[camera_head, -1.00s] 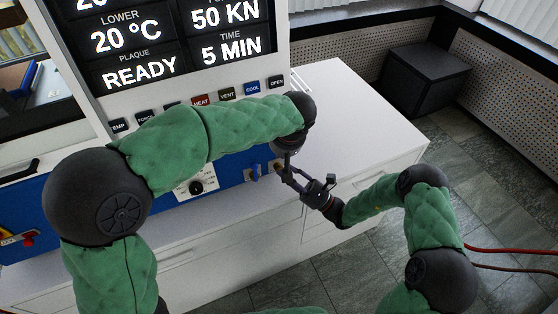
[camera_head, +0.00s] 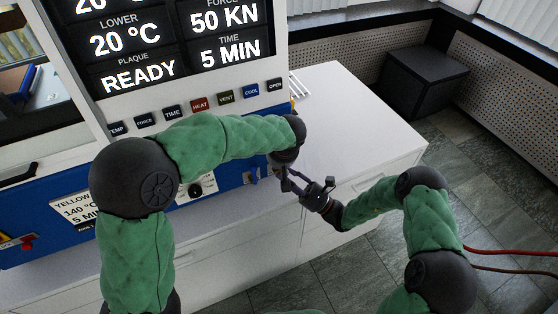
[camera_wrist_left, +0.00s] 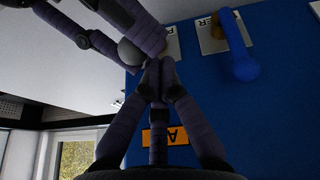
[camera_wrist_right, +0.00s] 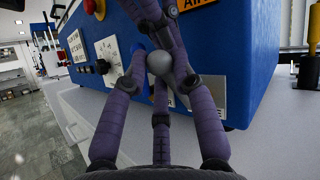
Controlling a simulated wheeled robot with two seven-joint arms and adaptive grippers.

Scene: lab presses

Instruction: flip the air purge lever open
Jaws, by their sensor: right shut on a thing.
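The air purge lever ends in a grey ball knob, seen in the right wrist view (camera_wrist_right: 159,63) and partly in the left wrist view (camera_wrist_left: 130,52). My right gripper (camera_head: 287,180) has its fingers closed around the knob. My left gripper (camera_wrist_left: 157,72) has its fingertips together right beside the knob and the right gripper's fingers; whether they touch is unclear. An orange label starting with "A" (camera_wrist_left: 163,136) is on the blue panel nearby. In the head view the lever is hidden behind the grippers.
A blue lever (camera_wrist_left: 237,50) on a separate plate is close to my left gripper. The press's blue front panel (camera_wrist_left: 265,125) is beside both hands. A dark box (camera_head: 427,80) stands on the floor beyond.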

